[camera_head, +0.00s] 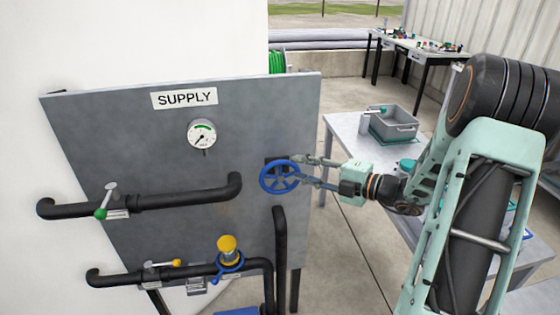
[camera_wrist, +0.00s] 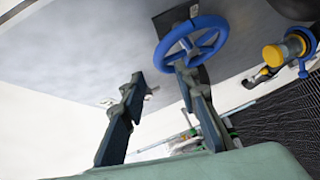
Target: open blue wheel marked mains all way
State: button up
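A blue spoked wheel (camera_head: 279,177) is mounted at the right side of the grey panel; I cannot read a marking on it. It also shows at the top of the wrist view (camera_wrist: 190,43). My gripper (camera_head: 299,168) is just right of the wheel, with its fingers pointing at it. In the wrist view my gripper (camera_wrist: 160,77) has its fingers spread apart, with nothing seen between them. One finger overlaps the wheel's rim; I cannot tell if it touches. The other finger is off to the side of the wheel.
The grey panel (camera_head: 170,140) carries a SUPPLY sign (camera_head: 184,98), a round gauge (camera_head: 202,135), black pipes, a green-knobbed lever (camera_head: 103,210) and a yellow-capped valve with a blue ring (camera_head: 228,252). A table with a grey tote (camera_head: 393,124) stands to the right.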

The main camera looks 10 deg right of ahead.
aim_at(284, 163)
jog(key=x, duration=0.7)
jog(key=shift+w+a, duration=0.15)
jog(key=shift+a, duration=0.05)
jog(key=shift+c, duration=0.7)
grip_shut()
